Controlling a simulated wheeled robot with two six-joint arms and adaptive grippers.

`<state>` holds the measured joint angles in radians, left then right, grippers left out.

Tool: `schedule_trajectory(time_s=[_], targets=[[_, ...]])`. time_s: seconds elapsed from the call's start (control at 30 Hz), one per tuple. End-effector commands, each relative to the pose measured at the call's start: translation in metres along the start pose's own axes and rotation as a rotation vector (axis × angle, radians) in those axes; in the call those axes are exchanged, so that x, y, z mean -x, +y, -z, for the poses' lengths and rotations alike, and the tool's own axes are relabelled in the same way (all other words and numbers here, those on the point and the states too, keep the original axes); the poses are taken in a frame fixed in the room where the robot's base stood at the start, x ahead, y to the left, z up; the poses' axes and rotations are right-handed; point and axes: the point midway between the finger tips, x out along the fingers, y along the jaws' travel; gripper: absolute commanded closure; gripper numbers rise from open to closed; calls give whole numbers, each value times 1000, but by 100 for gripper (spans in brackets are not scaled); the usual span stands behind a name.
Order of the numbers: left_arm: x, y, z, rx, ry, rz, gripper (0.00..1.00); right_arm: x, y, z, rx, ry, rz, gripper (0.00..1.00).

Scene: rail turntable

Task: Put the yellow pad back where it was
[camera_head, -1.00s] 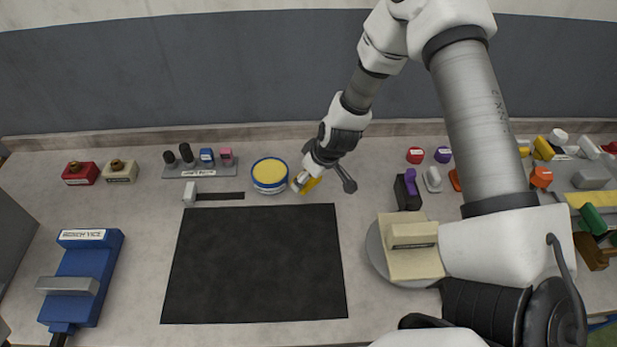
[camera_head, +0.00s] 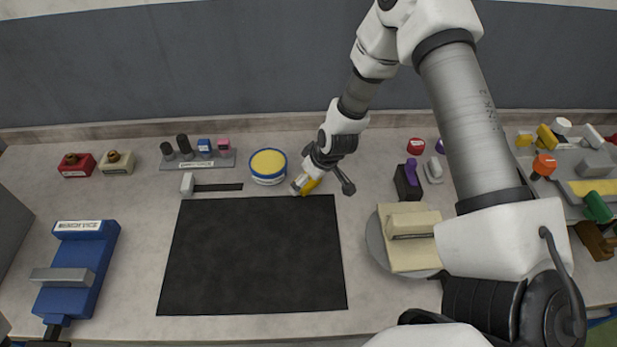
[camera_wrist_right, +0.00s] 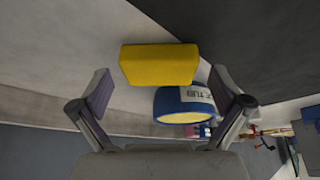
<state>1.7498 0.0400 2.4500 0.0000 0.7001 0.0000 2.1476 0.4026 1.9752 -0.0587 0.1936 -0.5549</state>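The yellow pad (camera_head: 309,186) is at the tip of my right gripper (camera_head: 302,184), between the yellow-topped tub (camera_head: 268,163) and the back right corner of the black mat (camera_head: 255,255). In the right wrist view the pad (camera_wrist_right: 158,66) is a yellow block ahead of and between the two spread fingers, with a visible gap on each side. The blue-rimmed tub (camera_wrist_right: 183,103) shows just below it there. Whether the pad touches the table is hard to tell. My left gripper is not in view.
A grey slider (camera_head: 187,183) with a dark slot lies left of the tub. A rack of small pieces (camera_head: 197,162) stands behind it. A blue bench vice (camera_head: 78,265) is at left; a round turntable (camera_head: 376,240) bearing a beige block is at right.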

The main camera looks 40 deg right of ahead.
Motion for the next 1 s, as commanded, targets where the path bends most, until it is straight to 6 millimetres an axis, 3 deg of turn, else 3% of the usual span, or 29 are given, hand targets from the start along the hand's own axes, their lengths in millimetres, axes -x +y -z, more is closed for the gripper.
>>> schedule_trajectory(time_s=[0.27, 0.37, 0.7, 0.83, 1.0], targets=[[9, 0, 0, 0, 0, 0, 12, 9, 0, 4, -1, 0, 0, 0], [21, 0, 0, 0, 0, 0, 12, 27, 0, 7, -3, 2, 1, 0], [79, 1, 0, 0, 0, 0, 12, 116, 0, 7, -5, 1, 2, 0], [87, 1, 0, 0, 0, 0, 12, 129, 0, 5, -2, 0, 0, 0], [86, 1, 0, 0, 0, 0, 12, 129, 0, 4, 1, 0, 0, 0]])
